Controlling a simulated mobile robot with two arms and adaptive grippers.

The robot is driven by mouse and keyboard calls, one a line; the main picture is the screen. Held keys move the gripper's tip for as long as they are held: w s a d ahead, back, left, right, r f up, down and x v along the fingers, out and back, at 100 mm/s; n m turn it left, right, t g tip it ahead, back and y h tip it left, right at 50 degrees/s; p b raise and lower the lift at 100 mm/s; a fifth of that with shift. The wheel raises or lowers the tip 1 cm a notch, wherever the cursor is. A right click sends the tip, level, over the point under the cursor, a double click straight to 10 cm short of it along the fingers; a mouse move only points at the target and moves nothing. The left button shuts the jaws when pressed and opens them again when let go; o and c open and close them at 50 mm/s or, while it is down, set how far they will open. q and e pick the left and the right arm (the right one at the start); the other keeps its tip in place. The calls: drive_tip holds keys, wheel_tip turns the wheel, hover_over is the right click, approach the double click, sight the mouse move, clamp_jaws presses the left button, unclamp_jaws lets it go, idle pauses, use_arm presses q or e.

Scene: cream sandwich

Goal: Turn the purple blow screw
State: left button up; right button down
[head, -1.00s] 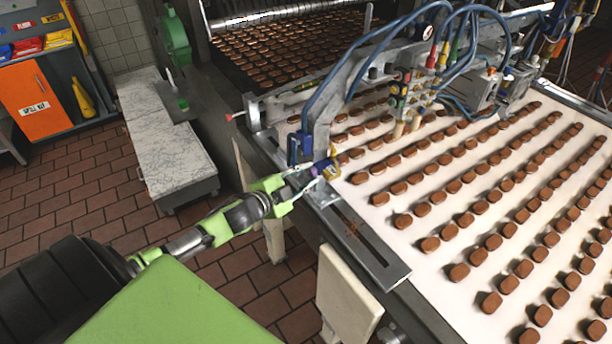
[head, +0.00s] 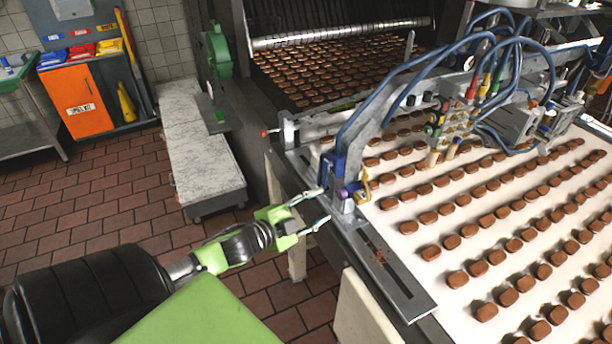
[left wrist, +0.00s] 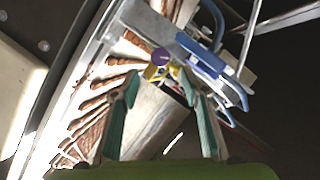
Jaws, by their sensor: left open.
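The purple screw (head: 343,193) sticks out to the left from the side of the conveyor machine's metal bracket, beside a yellow part (head: 362,186) and below a blue block (head: 331,170). My left gripper (head: 324,205) is open and empty just left of the screw, its fingers pointing at it with a small gap. In the left wrist view the round purple end of the screw (left wrist: 160,56) shows ahead, roughly centred beyond the two spread teal-padded fingers (left wrist: 160,78). The yellow part sits just below it there. My right gripper is not in view.
The white conveyor belt (head: 440,285) carries rows of brown pieces to the right. Blue hoses (head: 395,85) arch over the bracket. A flat metal rail (head: 385,262) runs along the belt's near edge. The tiled floor left of my arm is open.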

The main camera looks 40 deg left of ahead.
use_arm(q)
drive_tip(key=v, duration=0.4)
drive_tip(key=shift+s+r, duration=0.1)
drive_tip(key=shift+s, duration=0.05)
idle(0.4)
drive_tip(key=s+a+f+n+g+y+b, duration=0.1)
drive_tip(key=s+f+n+g+b, duration=0.2)
drive_tip(key=f, duration=1)
drive_tip(key=s+a+f+n+g+y+b, duration=0.15)
drive_tip(key=s+f, duration=0.45)
drive_tip(key=f, duration=0.7)
drive_tip(key=s+a+f+n+g+y+b, duration=0.1)
drive_tip(key=s+f+n+g+b, duration=0.2)
drive_tip(key=f, duration=1)
drive_tip(key=s+d+f+g+b, duration=0.2)
drive_tip(key=s+d+f, duration=0.4)
drive_tip(key=s+f, duration=0.3)
drive_tip(key=s+d+f+n+g+h+b, duration=0.1)
drive_tip(key=s+d+f+g+b, duration=0.1)
drive_tip(key=s+d+f, duration=0.4)
drive_tip(key=s+d+f+g+h+b, duration=0.1)
drive_tip(key=s+d+f+g+b, duration=0.1)
drive_tip(key=s+d+f, duration=0.5)
drive_tip(key=s+f+b, duration=0.1)
drive_tip(key=s+f, duration=0.4)
drive_tip(key=shift+s+g, duration=0.3)
drive_tip(key=shift+g, duration=0.05)
